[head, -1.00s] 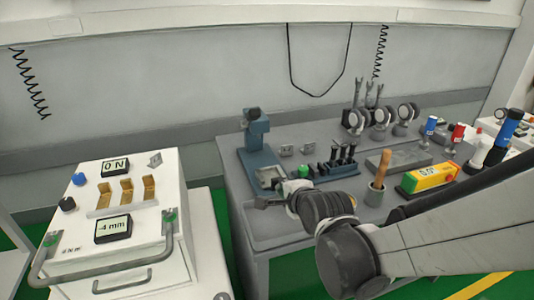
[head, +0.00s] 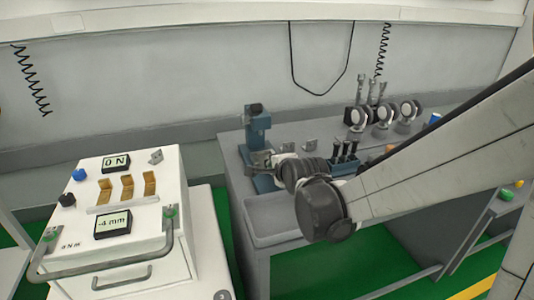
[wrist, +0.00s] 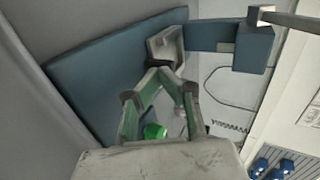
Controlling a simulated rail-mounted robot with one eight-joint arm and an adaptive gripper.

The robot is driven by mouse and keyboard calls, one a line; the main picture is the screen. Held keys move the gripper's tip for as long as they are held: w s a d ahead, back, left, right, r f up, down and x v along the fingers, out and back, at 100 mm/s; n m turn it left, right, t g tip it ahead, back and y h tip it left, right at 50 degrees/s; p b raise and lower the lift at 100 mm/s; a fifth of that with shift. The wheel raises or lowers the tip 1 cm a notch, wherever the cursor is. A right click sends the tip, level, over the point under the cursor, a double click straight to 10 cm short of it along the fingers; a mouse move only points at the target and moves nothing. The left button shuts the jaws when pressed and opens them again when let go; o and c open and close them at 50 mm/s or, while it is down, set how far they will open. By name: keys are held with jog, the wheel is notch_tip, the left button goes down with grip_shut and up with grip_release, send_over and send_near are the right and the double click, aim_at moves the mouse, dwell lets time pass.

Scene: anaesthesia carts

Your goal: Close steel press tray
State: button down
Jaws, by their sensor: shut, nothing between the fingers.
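The blue press (head: 257,135) stands upright on the grey bench, with its column at the back of its base. In the wrist view its blue base (wrist: 95,75) runs across the upper left. A grey steel tray (wrist: 165,45) sits at the press, just beyond my fingertips. My gripper (wrist: 172,76) is shut and empty, close to the tray; I cannot tell whether it touches it.
A white cabinet (head: 150,235) with gauges and a bar handle stands left of the bench. Black-handled tools in a blue rack (head: 344,165) and several round dials (head: 383,114) stand right of the press.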

aim_at(268, 157)
jog(key=w, duration=0.2)
jog(key=w+a, duration=0.1)
jog(key=w, duration=0.1)
jog(key=shift+w, duration=0.15)
jog(key=shift+r, duration=0.1)
jog(key=shift+s+d, duration=0.1)
jog(key=shift+s, duration=0.3)
jog(key=s, duration=0.2)
jog(key=shift+s+d, duration=0.35)
jog(key=shift+s, duration=0.05)
jog(key=s+d+r+n+g+h+p, duration=0.1)
jog(key=s+d+r+n+p, duration=0.3)
jog(key=s, duration=0.6)
jog(key=s+d+r+n+g+p, duration=0.2)
jog(key=s+d+r+n+p, duration=0.2)
jog(key=s+r, duration=0.4)
jog(key=s+d+r+n+g+h+p, duration=0.1)
jog(key=s+d+r+n+p, duration=0.3)
jog(key=s, duration=0.8)
jog(key=shift+d+r+n+h+p, duration=0.25)
jog(key=shift+r+n+p, duration=0.85)
jog(key=shift+n, duration=0.6)
